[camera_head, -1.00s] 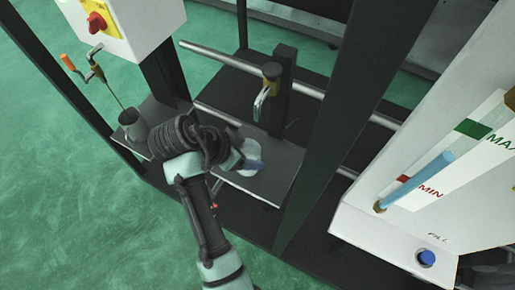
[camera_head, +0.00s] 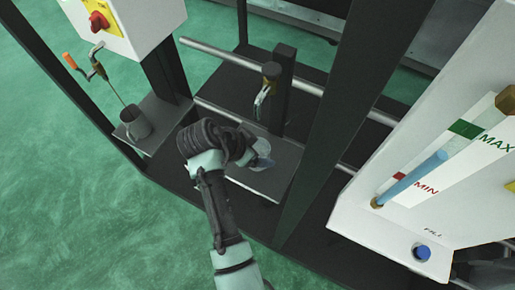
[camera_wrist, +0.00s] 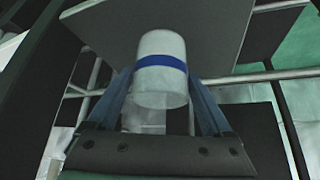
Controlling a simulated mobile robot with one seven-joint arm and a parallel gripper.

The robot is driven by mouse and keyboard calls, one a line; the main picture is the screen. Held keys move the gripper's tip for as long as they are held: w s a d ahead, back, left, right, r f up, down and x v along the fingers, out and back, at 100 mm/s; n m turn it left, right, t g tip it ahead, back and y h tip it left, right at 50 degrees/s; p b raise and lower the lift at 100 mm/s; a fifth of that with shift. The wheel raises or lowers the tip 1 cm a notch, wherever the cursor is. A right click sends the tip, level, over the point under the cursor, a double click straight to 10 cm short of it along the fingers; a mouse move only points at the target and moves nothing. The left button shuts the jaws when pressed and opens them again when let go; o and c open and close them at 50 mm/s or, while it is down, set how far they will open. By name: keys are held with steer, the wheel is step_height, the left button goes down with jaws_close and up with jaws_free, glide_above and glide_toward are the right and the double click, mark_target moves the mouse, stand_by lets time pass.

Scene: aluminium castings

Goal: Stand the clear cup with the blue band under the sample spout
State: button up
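The clear cup with the blue band (camera_wrist: 160,48) is between the two blue fingers of my gripper (camera_wrist: 160,78) in the wrist view. The fingers press along both its sides, so my gripper is shut on it. In the head view the cup (camera_head: 262,147) shows partly beyond my wrist, over the dark shelf plate (camera_head: 272,183). I cannot tell whether its base touches the plate. The sample spout (camera_head: 261,101) hangs from a brass-coloured valve on a dark post, a little behind and above the cup in the picture.
A dark upright (camera_head: 335,130) rises right of the plate. A white panel with a level gauge (camera_head: 412,180) stands at the right. A metal rail (camera_head: 300,84) runs behind the spout.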

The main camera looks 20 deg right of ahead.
steer(key=shift+o, duration=0.8)
steer(key=shift+r, duration=0.1)
